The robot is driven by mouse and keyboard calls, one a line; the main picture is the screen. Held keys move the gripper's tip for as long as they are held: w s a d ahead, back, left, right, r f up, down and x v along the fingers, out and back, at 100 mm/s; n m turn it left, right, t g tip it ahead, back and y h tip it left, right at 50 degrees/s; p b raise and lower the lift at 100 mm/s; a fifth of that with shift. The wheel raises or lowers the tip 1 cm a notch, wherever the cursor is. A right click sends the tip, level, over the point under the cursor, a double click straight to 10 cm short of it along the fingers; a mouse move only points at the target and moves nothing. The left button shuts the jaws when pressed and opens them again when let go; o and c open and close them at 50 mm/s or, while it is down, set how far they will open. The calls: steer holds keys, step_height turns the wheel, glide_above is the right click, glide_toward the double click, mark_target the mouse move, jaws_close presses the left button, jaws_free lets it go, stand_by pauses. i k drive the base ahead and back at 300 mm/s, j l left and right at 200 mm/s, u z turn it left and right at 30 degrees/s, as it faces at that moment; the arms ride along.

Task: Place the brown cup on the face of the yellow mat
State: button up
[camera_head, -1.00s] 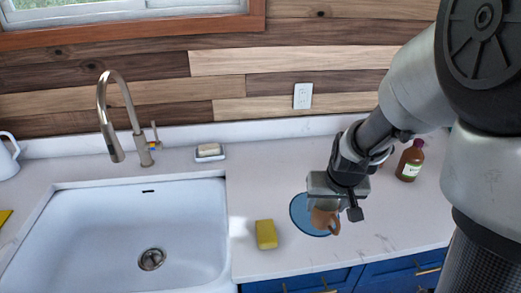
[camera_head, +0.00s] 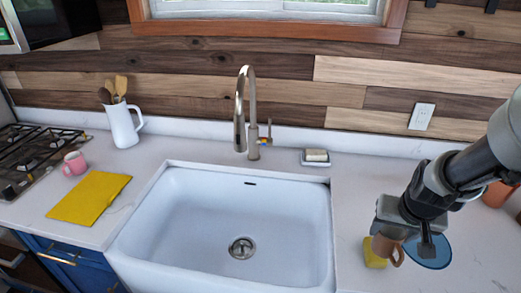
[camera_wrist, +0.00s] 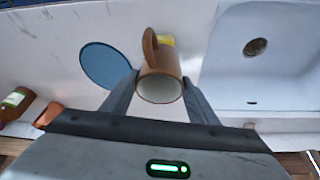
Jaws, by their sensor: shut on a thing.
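The brown cup (camera_head: 388,250) is held in my gripper (camera_head: 405,236) at the right of the head view, above the counter right of the sink. In the wrist view the cup (camera_wrist: 160,78) sits between the two fingers of my gripper (camera_wrist: 160,92), with its open rim toward the camera and its handle at the upper left. The yellow mat (camera_head: 90,197) lies flat on the counter left of the sink, well away from my gripper. Its visible top is bare.
The white sink (camera_head: 190,215) and its tall faucet (camera_head: 243,115) stand between cup and mat. A pink mug (camera_head: 75,163) and a white utensil pitcher (camera_head: 122,127) stand behind the mat. A blue round mat (camera_head: 432,250) and yellow sponge (camera_head: 373,258) lie near my gripper.

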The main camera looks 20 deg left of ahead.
mark_target(81, 196)
steer(key=j+u, duration=0.35)
steer(key=j, duration=4.65)
